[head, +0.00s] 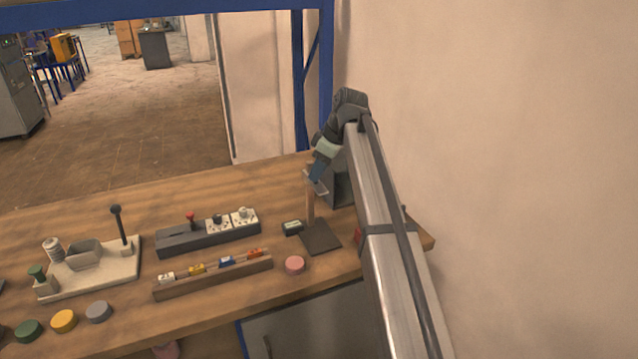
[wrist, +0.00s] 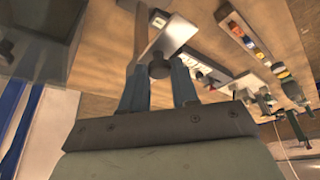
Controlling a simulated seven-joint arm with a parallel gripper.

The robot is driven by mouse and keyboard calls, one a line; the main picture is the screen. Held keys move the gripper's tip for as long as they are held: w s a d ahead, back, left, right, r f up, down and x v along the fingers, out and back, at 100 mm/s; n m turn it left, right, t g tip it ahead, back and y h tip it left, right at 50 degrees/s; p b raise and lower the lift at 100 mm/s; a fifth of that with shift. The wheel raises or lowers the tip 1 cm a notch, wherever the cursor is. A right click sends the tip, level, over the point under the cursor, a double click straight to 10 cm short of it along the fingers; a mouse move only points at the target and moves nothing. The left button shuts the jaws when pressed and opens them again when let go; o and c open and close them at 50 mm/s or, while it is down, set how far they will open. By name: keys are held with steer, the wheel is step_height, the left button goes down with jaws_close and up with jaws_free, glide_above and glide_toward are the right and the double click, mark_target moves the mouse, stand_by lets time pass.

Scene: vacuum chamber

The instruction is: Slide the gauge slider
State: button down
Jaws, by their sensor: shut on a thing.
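The gauge stands at the right end of the bench in the head view, with a dark flat base (head: 320,237) and an upright brown post (head: 310,208). Its light grey slider (head: 319,188) sits high on the post, partly hidden by my gripper (head: 316,177). In the wrist view the slider is a pale metal plate (wrist: 168,38) beside the post (wrist: 142,32), with a round dark knob (wrist: 158,69). My gripper (wrist: 159,74) is shut on the slider at this knob, one blue finger on each side.
Further left are a wooden rack (head: 213,279) with coloured blocks and a grey switch strip (head: 180,240). A plain wall (head: 500,130) rises close on the right.

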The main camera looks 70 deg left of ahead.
steer(key=shift+a+r, duration=0.1)
steer(key=shift+r, duration=0.2)
steer(key=c, duration=1.1)
jaws_free()
steer(key=v, duration=1.4)
steer(key=shift+f, duration=0.15)
